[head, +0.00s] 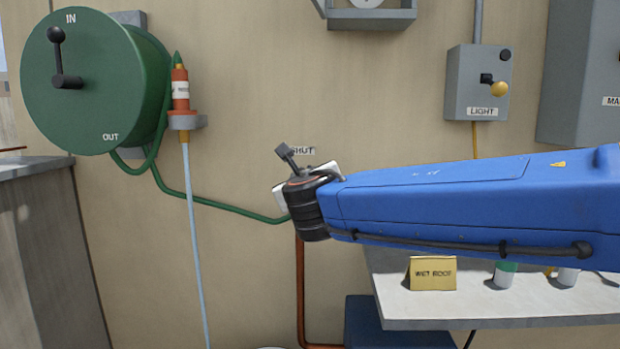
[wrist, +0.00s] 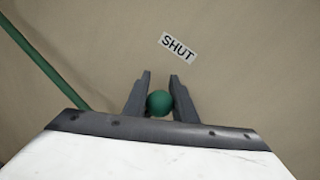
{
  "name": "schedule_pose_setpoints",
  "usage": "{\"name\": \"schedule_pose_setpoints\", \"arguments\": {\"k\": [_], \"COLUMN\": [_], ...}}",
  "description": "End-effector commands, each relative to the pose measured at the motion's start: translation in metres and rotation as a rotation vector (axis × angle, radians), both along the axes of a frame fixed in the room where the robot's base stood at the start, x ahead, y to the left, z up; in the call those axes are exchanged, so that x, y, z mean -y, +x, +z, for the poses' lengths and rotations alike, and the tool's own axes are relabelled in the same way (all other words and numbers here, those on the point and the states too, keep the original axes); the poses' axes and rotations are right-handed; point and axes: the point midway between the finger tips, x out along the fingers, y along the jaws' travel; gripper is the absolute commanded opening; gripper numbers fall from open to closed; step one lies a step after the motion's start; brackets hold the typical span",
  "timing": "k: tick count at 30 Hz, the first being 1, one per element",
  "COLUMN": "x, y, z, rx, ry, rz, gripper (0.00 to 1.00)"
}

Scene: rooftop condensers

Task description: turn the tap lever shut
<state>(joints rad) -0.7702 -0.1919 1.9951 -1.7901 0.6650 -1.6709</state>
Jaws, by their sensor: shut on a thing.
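The tap lever's round green knob (wrist: 159,103) sits between the two dark fingers of my gripper (wrist: 160,75) in the wrist view. The gripper is shut on it. The rest of the lever and the tap body are hidden. A white SHUT label (wrist: 177,47) is on the wall just beyond the fingertips, slightly right. A copper pipe (head: 300,290) runs down the wall below.
A green hose reel (head: 95,85) with a green hose (head: 225,207) is at left. A grey LIGHT switch box (head: 475,95) is above my arm. A shelf (head: 480,307) with a WET ROOF sign (head: 433,273) and cups stands below it.

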Motion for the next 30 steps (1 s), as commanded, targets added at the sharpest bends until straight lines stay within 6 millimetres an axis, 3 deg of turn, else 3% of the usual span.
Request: {"name": "schedule_pose_setpoints", "arguments": {"k": [12, 26, 27, 29, 30], "x": [-0.016, -0.017, -0.017, -0.017, -0.017], "y": [0.0, 0.0, 0.0, 0.001, 0.001], "z": [0.0, 0.0, 0.0, 0.0, 0.0], "rx": [-0.006, -0.006, -0.007, -0.006, -0.006], "ry": [-0.171, -0.186, -0.186, -0.186, -0.186], "rz": [0.001, 0.001, 0.002, 0.001, 0.001], "gripper": [0.0, 0.0, 0.31, 0.43, 0.43]}}
